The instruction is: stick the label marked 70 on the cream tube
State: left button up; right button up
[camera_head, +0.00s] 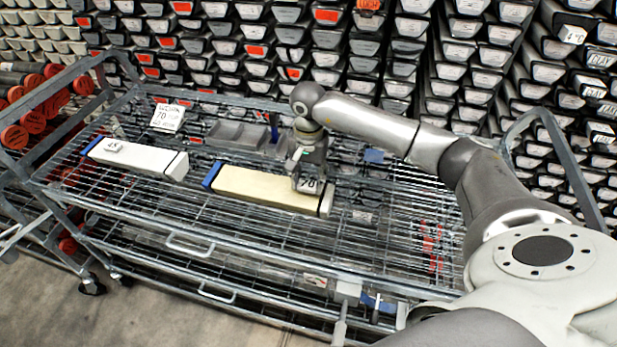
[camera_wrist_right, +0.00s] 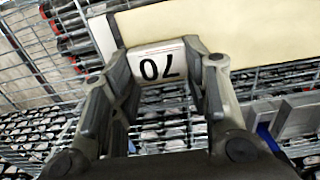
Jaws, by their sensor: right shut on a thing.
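The cream tube (camera_head: 250,188) lies on the wire cart, with a blue cap at its left end and a dark band near its right end. My right gripper (camera_head: 309,178) is over the tube's right part, shut on the label marked 70 (camera_head: 311,185). In the right wrist view the label (camera_wrist_right: 158,66) sits between the two fingers (camera_wrist_right: 160,75), beside the cream surface (camera_wrist_right: 235,30). I cannot tell whether the label touches the tube. My left gripper is not in view.
A white tube (camera_head: 140,158) with a label marked 45 lies to the left. A card (camera_head: 168,117) showing 70 stands behind, near a grey tray (camera_head: 237,135). The wire cart (camera_head: 130,215) has raised rails at both ends. Stacked core boxes fill the background.

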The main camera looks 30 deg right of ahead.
jog(key=shift+f+b, duration=1.05)
jog(key=shift+f, duration=0.05)
jog(key=o, duration=1.8)
jog(key=shift+r, duration=0.2)
jog(key=shift+r+p, duration=1.85)
jog(key=shift+r, duration=1.5)
